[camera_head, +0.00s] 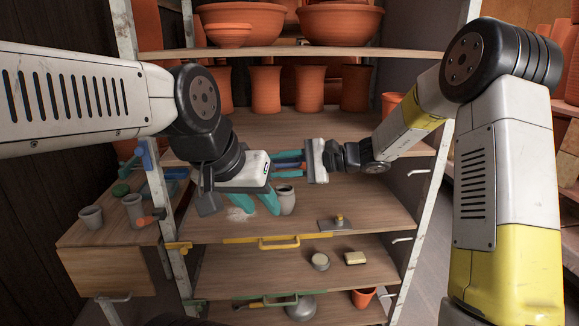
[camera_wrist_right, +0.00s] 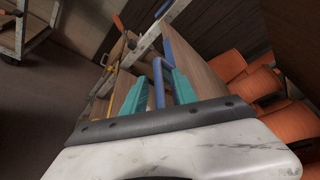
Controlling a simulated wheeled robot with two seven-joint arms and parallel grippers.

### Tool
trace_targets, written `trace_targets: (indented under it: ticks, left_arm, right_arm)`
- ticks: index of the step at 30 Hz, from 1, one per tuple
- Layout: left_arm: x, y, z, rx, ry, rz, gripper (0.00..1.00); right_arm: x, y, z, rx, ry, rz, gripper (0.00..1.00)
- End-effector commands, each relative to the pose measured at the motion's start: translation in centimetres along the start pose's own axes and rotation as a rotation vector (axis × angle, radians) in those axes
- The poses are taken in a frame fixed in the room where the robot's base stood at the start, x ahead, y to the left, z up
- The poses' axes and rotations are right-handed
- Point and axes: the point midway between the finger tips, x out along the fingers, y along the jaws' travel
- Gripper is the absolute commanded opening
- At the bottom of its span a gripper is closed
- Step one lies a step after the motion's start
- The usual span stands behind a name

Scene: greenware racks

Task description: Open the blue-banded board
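The blue-banded board (camera_head: 415,147) is the rack level bearing tall terracotta pots. Its blue band (camera_wrist_right: 180,62) and blue arched handle (camera_wrist_right: 158,82) show in the right wrist view; in the head view the grippers hide much of its front. My right gripper (camera_head: 288,167) reaches in from the right with its teal fingers on either side of the handle. In the right wrist view its fingers (camera_wrist_right: 155,95) stand apart, with gaps beside the handle bar. My left gripper (camera_head: 257,202) is open and empty, its teal fingers pointing down, left of a grey cup (camera_head: 286,203).
Below are a yellow-banded board (camera_head: 225,240) with a yellow handle and a green-banded board (camera_head: 200,302). A side table (camera_head: 85,235) with cups stands left. White rack posts (camera_head: 430,180) flank the boards.

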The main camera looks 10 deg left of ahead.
Motion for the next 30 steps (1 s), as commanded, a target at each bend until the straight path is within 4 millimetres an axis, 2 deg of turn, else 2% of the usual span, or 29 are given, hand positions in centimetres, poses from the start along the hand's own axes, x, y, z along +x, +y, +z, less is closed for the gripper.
trace_targets:
  ticks: [1,6,30]
  left_arm:
    - [0.00,0.00,0.00,0.000,0.000,0.000,0.36]
    - [0.00,0.00,0.00,0.000,0.000,0.000,0.36]
    - [0.00,0.00,0.00,0.000,0.000,0.000,0.36]
  right_arm:
    - [-0.01,0.01,0.01,0.000,0.000,0.000,0.32]
    - [-0.02,0.02,0.01,0.000,0.000,0.000,0.00]
    - [-0.05,0.02,0.02,0.000,-0.001,0.001,0.00]
